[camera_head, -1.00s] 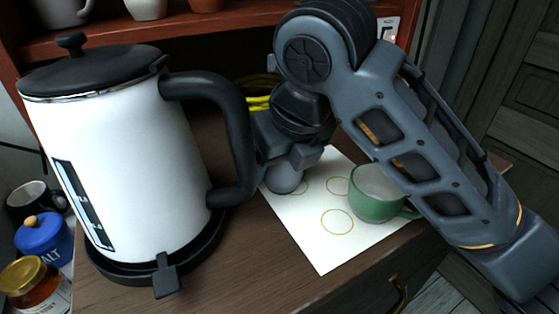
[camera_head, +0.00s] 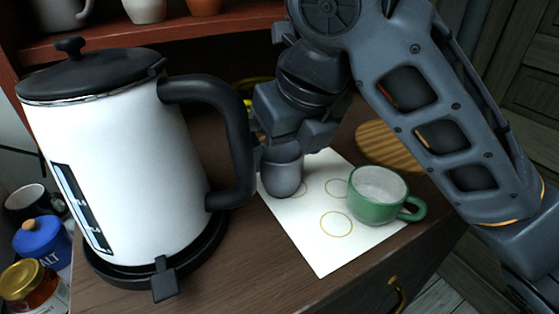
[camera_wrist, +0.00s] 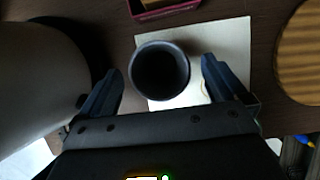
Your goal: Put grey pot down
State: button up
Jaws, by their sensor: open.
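The grey pot (camera_head: 283,172) stands upright on the white sheet (camera_head: 318,254), at its left side near the kettle's handle. The sheet has several printed rings, and the pot covers part of one of them. My gripper (camera_head: 297,138) is above and just behind the pot in the head view. In the wrist view the pot (camera_wrist: 160,70) shows its round dark opening, ahead of and between the two open fingers (camera_wrist: 160,85), with a gap on each side. A green mug (camera_head: 376,197) stands on the sheet's right part.
A large white kettle (camera_head: 135,165) with a black handle stands close left of the pot. A round wooden board (camera_head: 385,146) lies behind the mug. A red shelf (camera_head: 120,38) runs along the back. Jars stand at the far left.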

jog(key=v, duration=0.7)
jog(key=shift+p, duration=0.45)
jog(key=shift+r, duration=0.15)
dwell(0.7)
